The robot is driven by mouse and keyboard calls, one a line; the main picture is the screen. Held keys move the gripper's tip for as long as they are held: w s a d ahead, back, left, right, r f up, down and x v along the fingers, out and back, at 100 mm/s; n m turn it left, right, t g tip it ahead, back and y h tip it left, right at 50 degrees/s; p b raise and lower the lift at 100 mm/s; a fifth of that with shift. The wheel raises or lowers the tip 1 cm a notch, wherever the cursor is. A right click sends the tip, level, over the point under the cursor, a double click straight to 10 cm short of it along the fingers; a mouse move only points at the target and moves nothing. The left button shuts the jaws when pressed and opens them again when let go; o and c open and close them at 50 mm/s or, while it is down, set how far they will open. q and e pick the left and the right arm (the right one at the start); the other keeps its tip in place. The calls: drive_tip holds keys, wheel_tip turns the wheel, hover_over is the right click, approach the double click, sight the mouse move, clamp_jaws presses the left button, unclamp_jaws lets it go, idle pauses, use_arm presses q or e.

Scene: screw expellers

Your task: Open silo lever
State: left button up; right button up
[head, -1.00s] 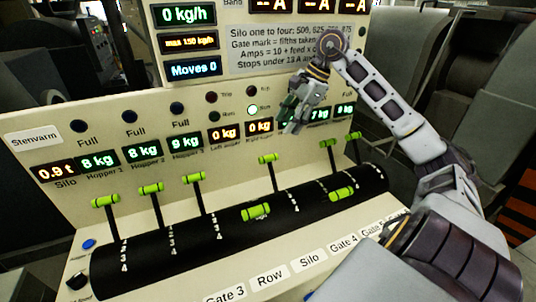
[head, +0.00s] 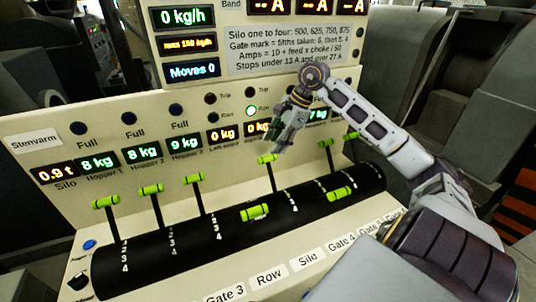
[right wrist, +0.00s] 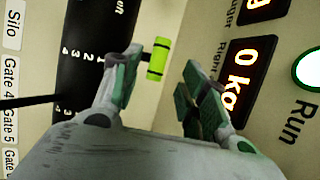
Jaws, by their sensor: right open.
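The silo lever, which I take to be the raised lever with a lime-green handle (head: 267,158) above the black drum, stands near the middle of the panel. My right gripper (head: 277,138) is just above and to the right of this handle. In the right wrist view a green handle (right wrist: 158,60) shows beyond and between the two spread fingertips of my open right gripper (right wrist: 158,75); it appears untouched. The "Silo" label (head: 308,259) is on the front ledge and also shows in the right wrist view (right wrist: 14,25). My left gripper is not in view.
Three raised green levers (head: 150,189) stand to the left. Two more raised levers (head: 326,143) stand to the right. Two lowered handles, one left (head: 255,212) and one right (head: 340,193), lie against the black drum (head: 170,243). Number displays (head: 184,145) line the panel behind.

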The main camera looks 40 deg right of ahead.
sight(267, 156)
drive_tip(key=x, duration=0.4)
drive_tip(key=shift+a+f+p, duration=0.1)
drive_tip(key=shift+f+p, duration=0.1)
drive_tip(key=shift+p, duration=0.1)
drive_tip(key=shift+w+a+f, duration=0.1)
drive_tip(key=shift+f, duration=0.25)
drive_tip(key=shift+w+a+f, duration=0.15)
drive_tip(key=shift+f, duration=0.4)
drive_tip(key=c, duration=0.7)
drive_tip(key=shift+c, duration=1.2)
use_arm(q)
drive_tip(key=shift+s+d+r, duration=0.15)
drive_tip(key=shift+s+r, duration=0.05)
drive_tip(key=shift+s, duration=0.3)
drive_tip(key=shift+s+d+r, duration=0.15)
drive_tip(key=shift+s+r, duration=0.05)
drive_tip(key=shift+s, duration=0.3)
use_arm(e)
clamp_jaws()
